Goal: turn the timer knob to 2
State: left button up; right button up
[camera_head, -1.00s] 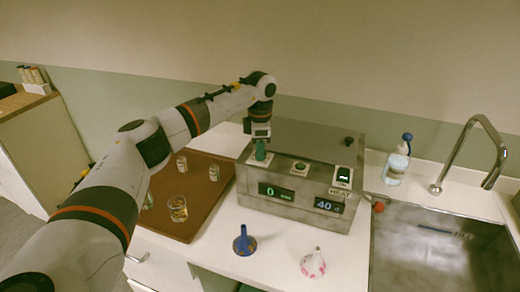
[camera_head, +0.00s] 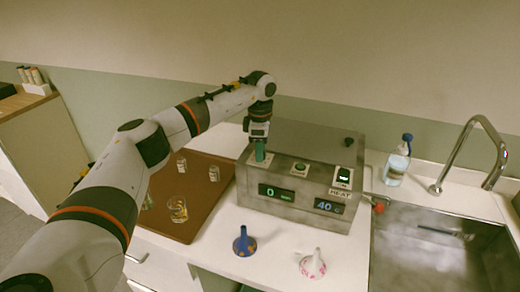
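The grey metal timer box (camera_head: 292,222) stands on the counter. Its left display (camera_head: 276,192) reads 0 and its right display (camera_head: 329,206) reads about 40. My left gripper (camera_head: 259,151) points down at the left end of the sloped panel, where the green timer knob (camera_head: 260,152) sits. The fingers are at the knob and partly cover it. I cannot tell whether they grip it. A green button (camera_head: 299,168) sits right of the knob, and a switch marked HEAT (camera_head: 343,178) is further right. My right gripper is not in view.
A brown tray (camera_head: 205,205) with several glass vessels lies left of the box. A blue funnel (camera_head: 244,242) and a patterned funnel (camera_head: 313,264) stand in front. A wash bottle (camera_head: 397,162), a sink (camera_head: 440,245) and a tap (camera_head: 468,150) are at the right.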

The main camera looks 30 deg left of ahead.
pick_arm(q)
jog(key=shift+o, duration=0.7)
jog(key=shift+f, duration=0.1)
jog(key=shift+r, duration=0.25)
notch_tip(320, 180, up, 12)
jog(key=b, duration=0.3)
jog(key=shift+f, duration=0.2)
